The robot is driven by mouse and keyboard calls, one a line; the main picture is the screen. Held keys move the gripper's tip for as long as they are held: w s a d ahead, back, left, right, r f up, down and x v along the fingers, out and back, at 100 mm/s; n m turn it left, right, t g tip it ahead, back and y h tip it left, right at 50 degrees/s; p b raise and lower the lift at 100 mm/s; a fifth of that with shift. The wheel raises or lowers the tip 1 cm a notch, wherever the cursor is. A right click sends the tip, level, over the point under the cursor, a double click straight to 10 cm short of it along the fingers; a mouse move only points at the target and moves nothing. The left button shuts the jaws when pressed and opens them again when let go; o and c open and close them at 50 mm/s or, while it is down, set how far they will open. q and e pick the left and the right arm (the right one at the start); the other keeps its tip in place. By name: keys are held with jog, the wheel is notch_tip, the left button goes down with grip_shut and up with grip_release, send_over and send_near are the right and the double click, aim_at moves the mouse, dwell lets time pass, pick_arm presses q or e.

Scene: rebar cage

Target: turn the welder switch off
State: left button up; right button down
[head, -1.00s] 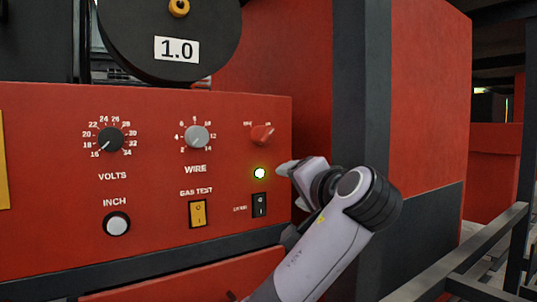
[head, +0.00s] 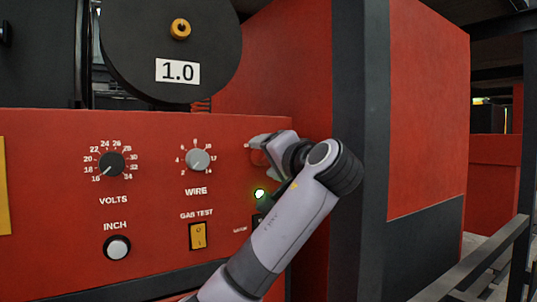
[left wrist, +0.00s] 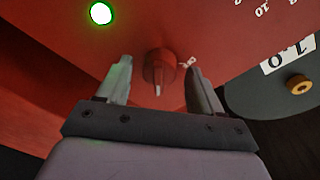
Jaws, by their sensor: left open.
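The red panel (head: 60,240) of the welder faces me. Its red rotary switch knob (left wrist: 158,68) shows between the fingers in the left wrist view, with a pale pointer mark. In the head view my gripper mostly hides this knob. My left gripper (head: 258,145) is at the panel's upper right; it also shows in the left wrist view (left wrist: 160,80). Its fingers are open, one on each side of the knob; I cannot tell whether they touch it. The green lamp (head: 259,193) below is lit, also in the left wrist view (left wrist: 100,12). My right gripper is not in view.
A volts dial (head: 111,164), a wire dial (head: 197,160), a white inch button (head: 117,247) and a yellow gas test switch (head: 197,235) are on the panel. A black wire reel (head: 180,70) is above. A grey rail (head: 490,260) is at the right.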

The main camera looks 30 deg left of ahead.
pick_arm(q)
jog(key=c, duration=1.1)
jog(key=shift+o, duration=0.2)
jog(key=shift+f, duration=0.1)
jog(key=shift+w+d+n+g+y+b, duration=0.3)
jog(key=shift+n+b, duration=1.25)
jog(key=shift+n, duration=3.15)
jog(key=shift+s+a+n+g+y+b, duration=0.15)
jog(key=shift+n+y+b, duration=0.9)
jog(key=shift+n, duration=3.65)
jog(key=shift+n+h+b, duration=0.3)
jog(key=shift+h+b, duration=0.05)
jog(key=shift+b, duration=0.1)
jog(key=o, duration=1.1)
jog(key=shift+c, duration=0.2)
